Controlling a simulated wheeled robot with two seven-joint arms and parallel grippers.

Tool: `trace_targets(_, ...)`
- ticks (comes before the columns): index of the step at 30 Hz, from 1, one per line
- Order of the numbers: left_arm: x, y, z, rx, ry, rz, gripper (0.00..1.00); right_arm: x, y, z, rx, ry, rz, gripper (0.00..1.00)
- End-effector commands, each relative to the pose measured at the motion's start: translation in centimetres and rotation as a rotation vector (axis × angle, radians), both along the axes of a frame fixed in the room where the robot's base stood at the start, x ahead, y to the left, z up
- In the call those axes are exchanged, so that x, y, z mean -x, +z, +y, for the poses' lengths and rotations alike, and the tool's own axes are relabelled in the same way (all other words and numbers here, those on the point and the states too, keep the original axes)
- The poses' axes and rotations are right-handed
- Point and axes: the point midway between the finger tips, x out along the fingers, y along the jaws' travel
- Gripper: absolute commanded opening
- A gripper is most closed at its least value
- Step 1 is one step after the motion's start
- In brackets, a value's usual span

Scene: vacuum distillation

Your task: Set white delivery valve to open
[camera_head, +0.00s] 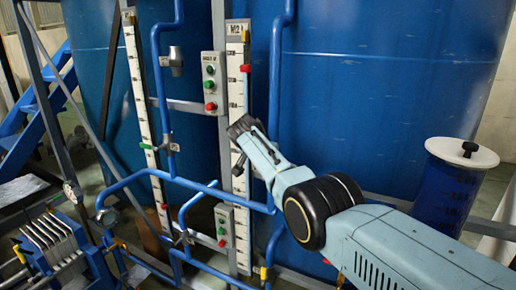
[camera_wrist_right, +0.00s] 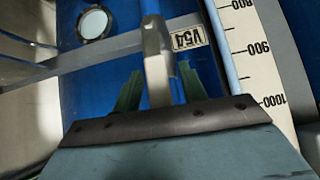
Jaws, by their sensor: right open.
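My right gripper (camera_head: 240,128) is in front of the marked scale in the middle of the head view. In the right wrist view its two green fingers (camera_wrist_right: 160,88) are apart. A pale whitish lever (camera_wrist_right: 154,50) runs down between them, beside a label reading V54 (camera_wrist_right: 191,37). I take this lever to be the white delivery valve's handle. I cannot tell whether the fingers touch it, and its lower end is hidden by the gripper. In the head view I cannot make the lever out clearly. My left gripper is not in view.
Blue pipes (camera_head: 192,184) run left of and below the gripper. A tall white scale (camera_head: 237,78) stands close beside it, with button boxes (camera_head: 214,84) to its left. Large blue tanks (camera_head: 385,75) fill the back. A white-lidded blue container (camera_head: 462,153) stands at right.

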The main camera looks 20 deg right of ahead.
Motion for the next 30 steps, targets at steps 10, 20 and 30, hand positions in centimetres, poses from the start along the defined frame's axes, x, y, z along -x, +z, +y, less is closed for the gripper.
trace_targets(10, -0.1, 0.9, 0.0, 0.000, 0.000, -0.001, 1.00, 1.6, 2.2, 1.6, -0.002, 0.001, -0.004, 0.42)
trace_targets(20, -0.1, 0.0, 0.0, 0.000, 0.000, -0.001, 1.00, 4.2, 5.8, 4.4, -0.002, 0.003, -0.004, 0.42)
trace_targets(30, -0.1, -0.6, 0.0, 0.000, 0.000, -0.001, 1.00, 6.3, 8.7, 6.3, -0.002, 0.000, 0.000, 0.42)
